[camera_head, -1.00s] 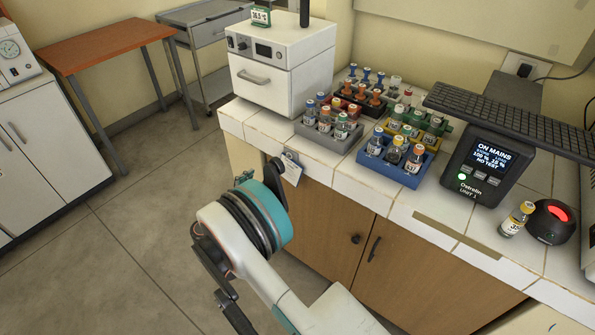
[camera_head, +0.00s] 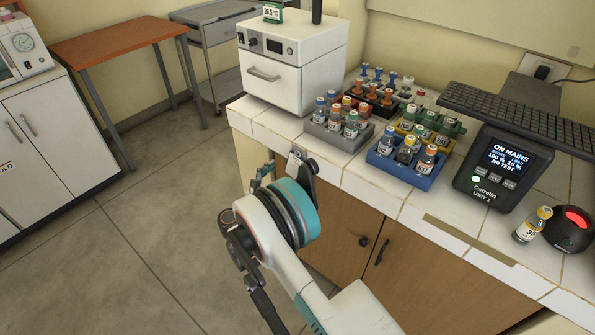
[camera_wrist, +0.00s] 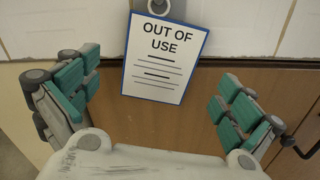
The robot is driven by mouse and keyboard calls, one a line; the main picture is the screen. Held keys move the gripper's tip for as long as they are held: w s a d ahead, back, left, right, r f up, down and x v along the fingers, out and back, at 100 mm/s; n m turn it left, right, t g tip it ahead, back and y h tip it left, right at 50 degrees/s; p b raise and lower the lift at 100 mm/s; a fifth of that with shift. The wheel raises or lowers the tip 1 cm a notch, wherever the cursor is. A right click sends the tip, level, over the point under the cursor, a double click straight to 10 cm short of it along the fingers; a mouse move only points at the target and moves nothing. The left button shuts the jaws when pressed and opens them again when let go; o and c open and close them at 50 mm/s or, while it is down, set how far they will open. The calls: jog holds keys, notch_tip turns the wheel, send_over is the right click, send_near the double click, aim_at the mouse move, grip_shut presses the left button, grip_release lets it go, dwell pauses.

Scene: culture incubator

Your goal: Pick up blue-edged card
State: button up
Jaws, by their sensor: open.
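The blue-edged card (camera_wrist: 165,57) is white, reads "OUT OF USE" and hangs slightly tilted below a grey metal fitting (camera_wrist: 180,5) on the counter's front edge. In the head view, a small pale part of what seems to be the card (camera_head: 297,158) shows; my gripper hides most of it. My gripper (camera_wrist: 158,103) is open and empty, with green-padded fingers to the left and right of the card's lower part, apart from it. In the head view, my gripper (camera_head: 284,174) is at the counter's front edge.
Below the tiled counter (camera_head: 400,208) are wooden cupboard doors (camera_head: 345,240) with dark handles. On top stand a white incubator (camera_head: 290,65), vial racks such as the blue one (camera_head: 420,183), and a monitor unit (camera_head: 500,168). The floor at left is clear.

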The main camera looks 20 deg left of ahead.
aim_at(297, 168)
jog(key=b+x, duration=0.1)
jog(key=x, duration=0.2)
jog(key=shift+w+d+f+b, duration=0.15)
jog(key=shift+w+d+b, duration=0.1)
jog(key=shift+w+b, duration=0.15)
jog(key=shift+w+d, duration=0.15)
jog(key=shift+w, duration=0.25)
jog(key=shift+c, duration=0.6)
jog(key=c, duration=0.7)
jog(key=shift+r, duration=0.3)
